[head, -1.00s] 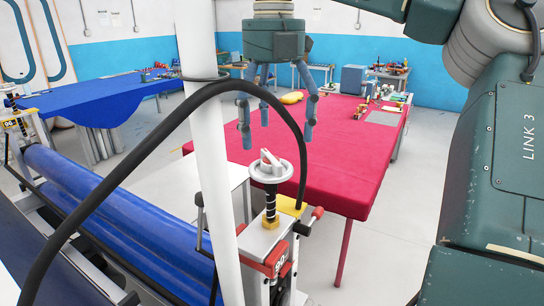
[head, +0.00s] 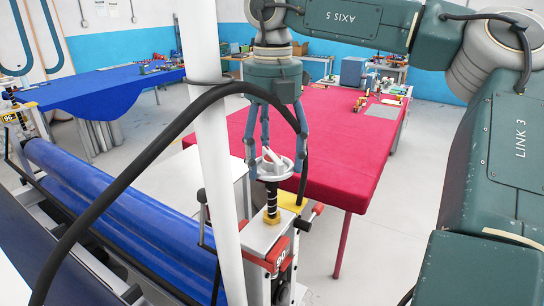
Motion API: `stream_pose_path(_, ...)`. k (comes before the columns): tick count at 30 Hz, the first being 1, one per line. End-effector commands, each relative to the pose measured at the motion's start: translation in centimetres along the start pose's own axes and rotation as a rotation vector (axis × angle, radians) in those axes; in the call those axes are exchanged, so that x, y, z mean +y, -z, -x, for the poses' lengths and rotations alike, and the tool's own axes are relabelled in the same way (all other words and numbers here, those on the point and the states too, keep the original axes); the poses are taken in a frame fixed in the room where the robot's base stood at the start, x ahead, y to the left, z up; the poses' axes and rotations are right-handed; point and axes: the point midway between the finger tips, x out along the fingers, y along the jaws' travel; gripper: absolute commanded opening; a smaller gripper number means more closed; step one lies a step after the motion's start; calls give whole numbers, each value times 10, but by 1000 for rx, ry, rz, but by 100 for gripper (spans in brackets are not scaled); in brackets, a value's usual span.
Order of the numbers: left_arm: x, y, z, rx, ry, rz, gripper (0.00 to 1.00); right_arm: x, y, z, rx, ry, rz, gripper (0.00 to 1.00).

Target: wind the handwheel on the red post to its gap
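The handwheel (head: 275,166) is a pale round wheel with a raised grip, on top of a black threaded spindle. The spindle rises from a brass nut on the post with the red block (head: 277,254), marked 90. My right gripper (head: 276,172) points straight down over the wheel, its long blue-grey fingers spread around the rim. The fingers look open, with the tips at about wheel height; contact with the rim cannot be made out. The gap is not clearly visible. My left gripper is not in view.
A white upright pole (head: 213,150) and a black hose (head: 130,170) stand in front of the post's left side. Blue rolls (head: 120,215) lie at left. A red-covered table (head: 340,150) stands behind, a blue-covered one (head: 100,95) at back left.

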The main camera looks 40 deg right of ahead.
Motion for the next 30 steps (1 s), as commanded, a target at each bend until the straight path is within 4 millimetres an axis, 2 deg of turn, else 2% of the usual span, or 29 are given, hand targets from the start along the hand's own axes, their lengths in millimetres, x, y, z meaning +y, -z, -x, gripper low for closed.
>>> stream_pose_path(16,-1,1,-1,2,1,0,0,0,2,-1,5,1,75,42)
stream_pose_path(30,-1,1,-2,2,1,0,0,-2,2,-2,8,4,462,42)
